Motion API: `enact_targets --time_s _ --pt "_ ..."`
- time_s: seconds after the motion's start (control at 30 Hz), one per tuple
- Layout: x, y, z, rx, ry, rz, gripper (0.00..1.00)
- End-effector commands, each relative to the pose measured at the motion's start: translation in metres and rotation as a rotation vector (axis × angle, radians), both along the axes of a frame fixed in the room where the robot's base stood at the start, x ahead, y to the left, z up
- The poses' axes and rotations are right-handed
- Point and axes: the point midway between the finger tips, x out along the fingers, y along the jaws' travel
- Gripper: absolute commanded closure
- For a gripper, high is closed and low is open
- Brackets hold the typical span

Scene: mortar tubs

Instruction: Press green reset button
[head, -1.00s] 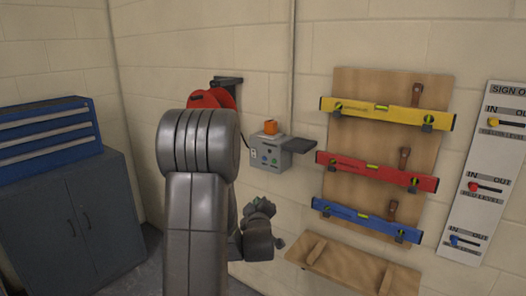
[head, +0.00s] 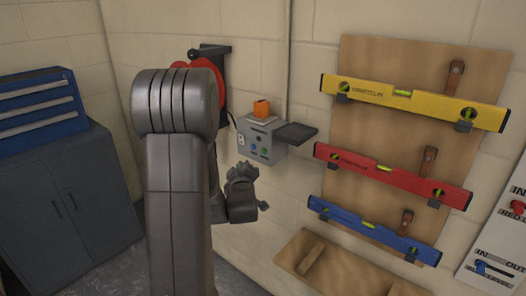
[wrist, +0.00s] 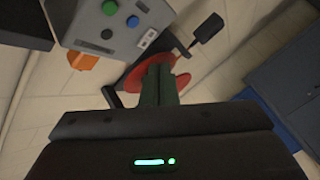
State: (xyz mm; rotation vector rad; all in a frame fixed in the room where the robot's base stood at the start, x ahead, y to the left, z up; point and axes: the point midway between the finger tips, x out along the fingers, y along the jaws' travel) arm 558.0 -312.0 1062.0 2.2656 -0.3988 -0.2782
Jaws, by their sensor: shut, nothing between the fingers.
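The grey control box (head: 259,143) is on the wall right of my arm in the head view, with small buttons on its front. It also shows in the wrist view (wrist: 75,25) at the upper left. There the green button (wrist: 110,8) is at the top edge, beside a blue button (wrist: 132,21) and a black one (wrist: 107,34). My gripper (wrist: 160,70) is shut and empty, with its dark fingers in front of the red reel. It is apart from the green button, which lies up and left of the fingertips. In the head view my arm hides part of the scene.
An orange piece (head: 262,108) sits on the box, and a dark shelf (head: 295,132) juts out at its right. A red reel (head: 207,75) hangs left of it. A wooden board (head: 400,130) holds yellow, red and blue levels. A blue drawer chest (head: 40,115) stands on a cabinet at left.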

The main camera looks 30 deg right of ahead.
Motion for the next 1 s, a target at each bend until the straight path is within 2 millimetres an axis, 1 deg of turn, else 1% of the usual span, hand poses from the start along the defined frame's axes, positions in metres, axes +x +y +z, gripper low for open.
enact_targets --time_s 0.17,0.27,0.37,0.7,0.77,0.9,1.0 --pt "0.0 -0.001 0.0 0.0 0.0 0.0 1.0" --pt "0.002 -0.006 0.002 0.0 0.0 -0.001 1.0" --pt "0.006 -0.015 0.003 -0.001 0.001 -0.002 1.0" --pt "0.023 -0.059 0.002 0.001 0.002 -0.002 1.0" --pt "0.027 -0.065 -0.002 -0.001 -0.002 -0.002 1.0" --pt "0.031 -0.076 -0.002 -0.001 -0.001 -0.001 1.0" --pt "0.033 -0.08 -0.001 0.0 -0.001 -0.001 1.0"
